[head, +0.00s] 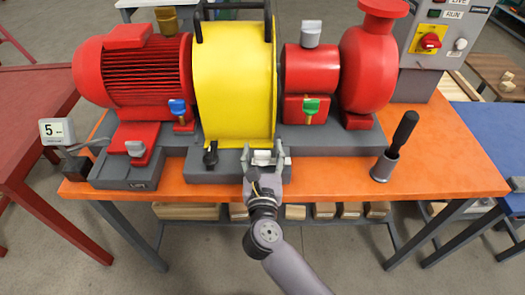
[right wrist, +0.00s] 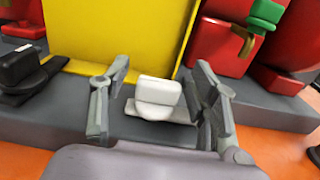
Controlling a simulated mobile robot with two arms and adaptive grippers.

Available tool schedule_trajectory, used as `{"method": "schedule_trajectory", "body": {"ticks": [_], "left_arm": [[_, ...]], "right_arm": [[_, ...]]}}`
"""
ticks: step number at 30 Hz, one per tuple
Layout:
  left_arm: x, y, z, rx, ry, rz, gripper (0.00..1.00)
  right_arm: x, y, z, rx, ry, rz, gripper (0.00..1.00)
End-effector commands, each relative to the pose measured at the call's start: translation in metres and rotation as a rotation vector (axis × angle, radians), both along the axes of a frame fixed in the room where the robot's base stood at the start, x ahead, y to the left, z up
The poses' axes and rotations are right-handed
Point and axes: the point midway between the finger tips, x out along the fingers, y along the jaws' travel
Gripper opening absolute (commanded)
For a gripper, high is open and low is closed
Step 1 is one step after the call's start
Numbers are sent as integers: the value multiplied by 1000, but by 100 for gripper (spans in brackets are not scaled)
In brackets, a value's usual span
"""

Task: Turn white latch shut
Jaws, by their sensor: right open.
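The white latch (right wrist: 158,95) sits on the grey skid base at the foot of the yellow guard (right wrist: 115,30). In the head view the latch (head: 263,156) is partly hidden by my right gripper (head: 264,154). In the right wrist view my right gripper (right wrist: 160,100) is open, one finger on each side of the latch, with a gap visible to both sides. The latch knob stands on a pale plate. I cannot tell whether the fingers touch it. My left gripper is not in view.
A black latch (head: 211,153) is at the guard's left foot. A red motor (head: 135,75) stands left and a red pump (head: 370,65) right, with blue (head: 178,108) and green (head: 311,107) tagged valves.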

Motion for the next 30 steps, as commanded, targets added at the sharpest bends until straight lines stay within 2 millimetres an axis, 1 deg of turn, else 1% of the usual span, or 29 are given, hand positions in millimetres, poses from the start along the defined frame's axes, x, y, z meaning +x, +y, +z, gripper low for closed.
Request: {"method": "schedule_trajectory", "body": {"ticks": [2,26,27,30], "left_arm": [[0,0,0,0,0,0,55],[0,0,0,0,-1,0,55],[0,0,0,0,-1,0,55],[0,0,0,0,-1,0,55]], "right_arm": [[0,0,0,0,0,0,55],[-1,0,0,0,0,1,2],[-1,0,0,0,0,1,0],[-1,0,0,0,0,1,0]]}}
